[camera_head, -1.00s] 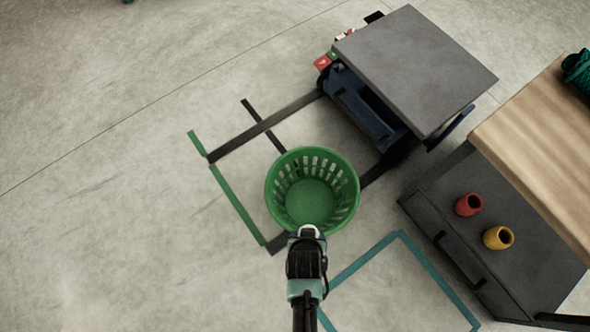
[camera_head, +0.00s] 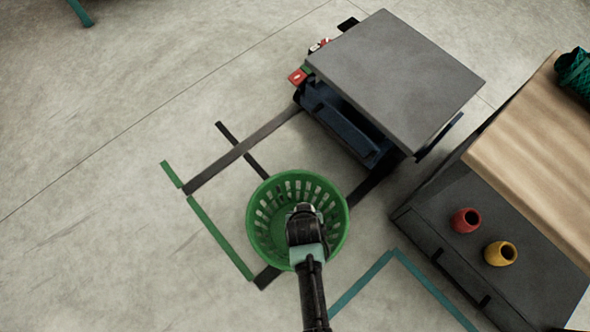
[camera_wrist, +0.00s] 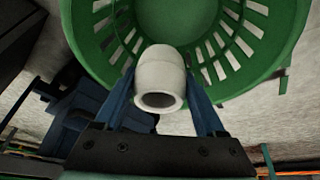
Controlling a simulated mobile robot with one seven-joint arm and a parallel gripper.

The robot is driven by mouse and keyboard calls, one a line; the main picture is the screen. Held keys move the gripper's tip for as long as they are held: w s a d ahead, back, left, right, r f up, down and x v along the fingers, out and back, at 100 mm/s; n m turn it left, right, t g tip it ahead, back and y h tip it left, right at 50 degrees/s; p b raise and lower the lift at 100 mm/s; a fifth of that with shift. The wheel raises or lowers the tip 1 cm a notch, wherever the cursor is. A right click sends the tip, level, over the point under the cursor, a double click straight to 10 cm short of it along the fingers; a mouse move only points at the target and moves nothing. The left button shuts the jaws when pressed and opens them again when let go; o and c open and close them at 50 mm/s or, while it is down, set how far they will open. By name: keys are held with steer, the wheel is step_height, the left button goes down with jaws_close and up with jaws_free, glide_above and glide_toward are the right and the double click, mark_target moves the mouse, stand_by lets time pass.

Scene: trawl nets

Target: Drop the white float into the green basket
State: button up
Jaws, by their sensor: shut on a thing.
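The white float (camera_wrist: 161,76) is a short hollow cylinder, seen in the wrist view between the two blue fingers of my gripper (camera_wrist: 163,92). My gripper is shut on it. In the head view my gripper (camera_head: 303,212) is over the green basket (camera_head: 342,229), and the float is hidden there by my gripper. The round, slotted basket stands on the floor. It also shows in the wrist view (camera_wrist: 278,52), with the float in front of its rim and inside. The head view does not show clearly how high the float is above the basket.
A grey-topped cart (camera_head: 396,75) stands behind the basket. A wooden-topped bench (camera_head: 535,150) is at the right, with a red float (camera_head: 466,220) and a yellow float (camera_head: 500,253) on its lower dark shelf. Floor at the left is clear, apart from tape marks.

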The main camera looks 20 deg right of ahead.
step_height(320, 180, down, 2)
steer(key=shift+f+b, duration=0.2)
steer(key=shift+b, duration=0.6)
steer(key=shift+r, duration=0.1)
steer(key=o, duration=1.3)
steer(key=p+v, duration=0.9)
steer(key=v, duration=0.4)
